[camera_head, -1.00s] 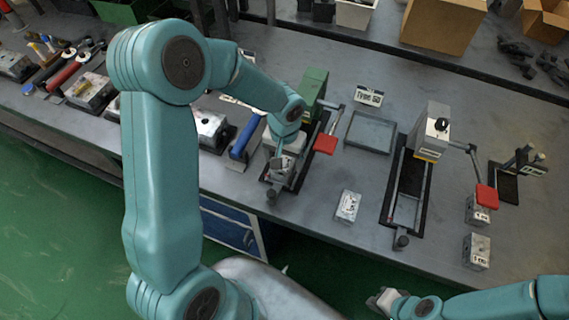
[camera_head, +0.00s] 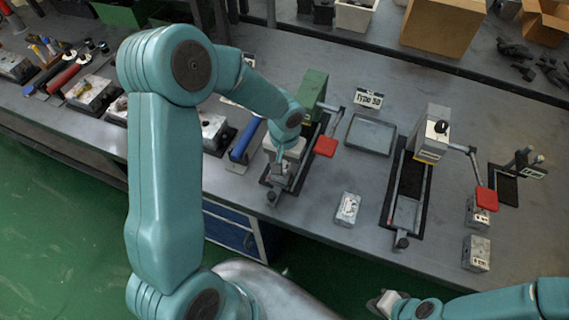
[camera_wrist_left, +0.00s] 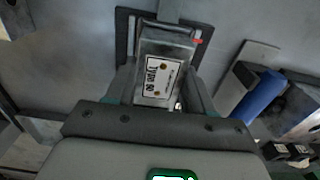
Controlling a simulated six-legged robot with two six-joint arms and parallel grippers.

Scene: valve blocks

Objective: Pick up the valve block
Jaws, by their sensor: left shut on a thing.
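My left gripper (camera_head: 283,165) is at the near end of the vise fixture with the green body (camera_head: 314,90). It is shut on a grey metal valve block (camera_wrist_left: 160,72). In the left wrist view the block sits between the two fingers, with a white label that reads "Type" and a number. In the head view the wrist hides most of this block. I cannot tell whether it touches the fixture. Another valve block (camera_head: 347,209) lies on the bench to the right. My right gripper (camera_head: 385,303) is at the bottom edge, off the bench; its fingers are unclear.
A shallow grey tray (camera_head: 371,135) lies beside a "Type 50" sign (camera_head: 368,98). A second fixture with a grey body (camera_head: 433,130) stands further right, with more blocks (camera_head: 476,253) near it. A blue-handled tool (camera_head: 245,141) lies close left of my gripper.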

